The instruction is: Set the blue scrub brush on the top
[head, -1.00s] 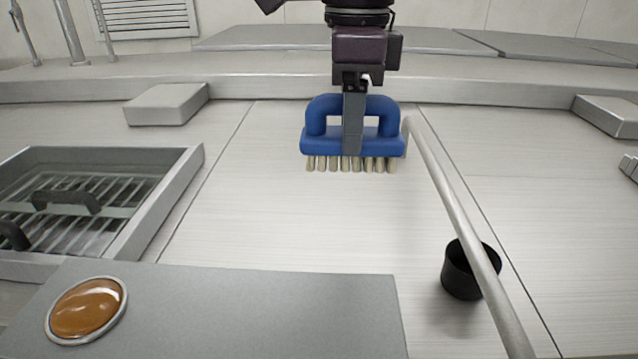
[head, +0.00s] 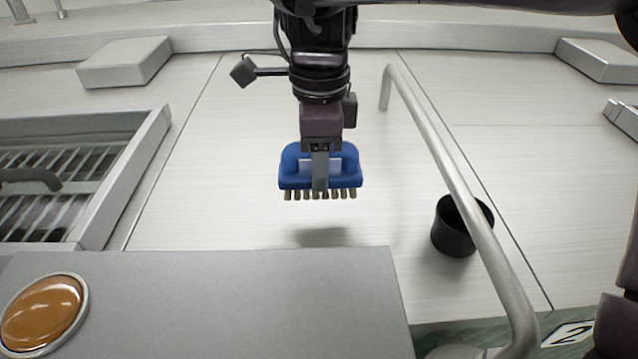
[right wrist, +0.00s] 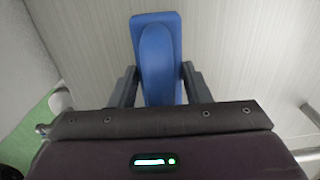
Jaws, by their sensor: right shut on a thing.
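In the right wrist view the blue brush (right wrist: 157,50) sits between the two dark fingers of the gripper (right wrist: 160,80). The brush hangs level above the pale metal top (head: 220,190), with a shadow below it and a gap between. My left gripper is not in view.
A metal rail (head: 440,135) rises right of the brush, with a black cup (head: 452,240) beside it. A grated basin (head: 150,155) lies at left. A grey panel (head: 230,300) with an amber dome (head: 42,314) is in front. Raised blocks (head: 125,62) stand farther back.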

